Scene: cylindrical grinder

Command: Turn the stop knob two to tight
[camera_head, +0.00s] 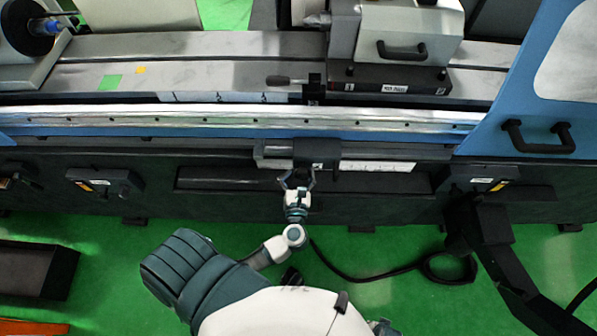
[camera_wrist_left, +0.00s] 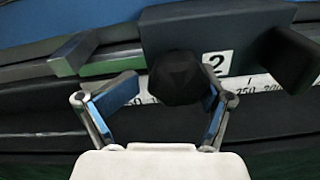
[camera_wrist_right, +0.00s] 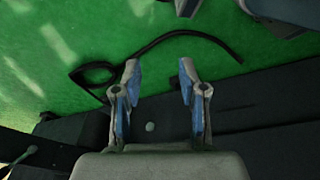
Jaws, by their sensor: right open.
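Stop knob two is the black faceted knob (camera_wrist_left: 178,78) in the left wrist view, below a dark block (camera_wrist_left: 215,35) bearing a white "2" label (camera_wrist_left: 217,64). My left gripper (camera_wrist_left: 174,90) is open, with one finger on each side of the knob. A small gap shows at the left finger; the right fingertip is close to the knob, contact unclear. In the head view my left gripper (camera_head: 297,180) is at the machine's front rail, and the knob is hard to make out there. My right gripper (camera_wrist_right: 157,80) is open and empty in the right wrist view.
A silver block (camera_wrist_left: 74,54) is at left. A black cable (camera_head: 370,278) lies on the green floor, and a black stand (camera_head: 490,235) is at right.

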